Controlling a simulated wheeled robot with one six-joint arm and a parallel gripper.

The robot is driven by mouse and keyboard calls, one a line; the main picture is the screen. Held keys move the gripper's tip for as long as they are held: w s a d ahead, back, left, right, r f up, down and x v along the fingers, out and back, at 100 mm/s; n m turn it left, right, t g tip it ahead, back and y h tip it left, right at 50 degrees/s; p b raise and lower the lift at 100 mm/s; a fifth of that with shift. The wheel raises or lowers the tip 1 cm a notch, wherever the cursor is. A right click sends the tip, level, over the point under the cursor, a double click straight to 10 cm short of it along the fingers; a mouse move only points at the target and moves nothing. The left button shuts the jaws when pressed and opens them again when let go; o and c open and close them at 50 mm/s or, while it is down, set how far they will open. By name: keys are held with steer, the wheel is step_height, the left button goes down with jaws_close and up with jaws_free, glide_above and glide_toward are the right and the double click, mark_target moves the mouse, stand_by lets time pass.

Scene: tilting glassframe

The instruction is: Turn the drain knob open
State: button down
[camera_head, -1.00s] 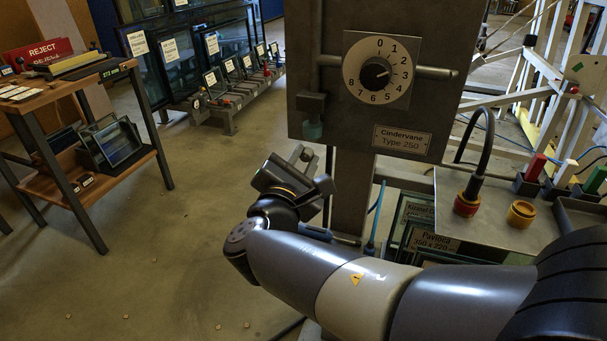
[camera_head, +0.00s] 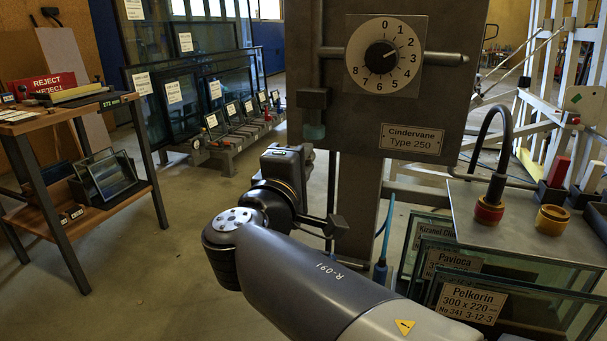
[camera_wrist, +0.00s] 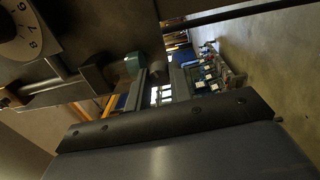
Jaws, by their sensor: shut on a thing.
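A black pointer knob (camera_head: 381,57) sits on a white dial numbered 0 to 8, with its mark near 3. I cannot tell whether this is the drain knob. A dark block (camera_head: 312,98) with a teal end (camera_head: 314,131) hangs at the box's lower left; the teal part (camera_wrist: 131,66) also shows in the wrist view. My gripper (camera_head: 303,153) is just below and left of it, clear of the dial. A wide grey slab with a dark screwed bar fills the bottom of the wrist view.
A stand post (camera_head: 358,195) is just right of my gripper. A grey shelf (camera_head: 520,210) with red and yellow knobs stands at the right, above labelled glass panes (camera_head: 470,300). A wooden cart (camera_head: 40,122) and a pane rack (camera_head: 235,150) stand at the left. The floor between is clear.

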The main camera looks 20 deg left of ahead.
steer(key=shift+m, duration=1.7)
steer(key=c, duration=1.3)
jaws_free()
steer(key=shift+s, duration=0.1)
steer(key=s+p, duration=0.1)
steer(key=s, duration=0.6)
steer(key=s+a+p, duration=0.1)
steer(key=s, duration=0.2)
steer(key=shift+s+f+p, duration=0.3)
steer(key=shift+w, duration=0.15)
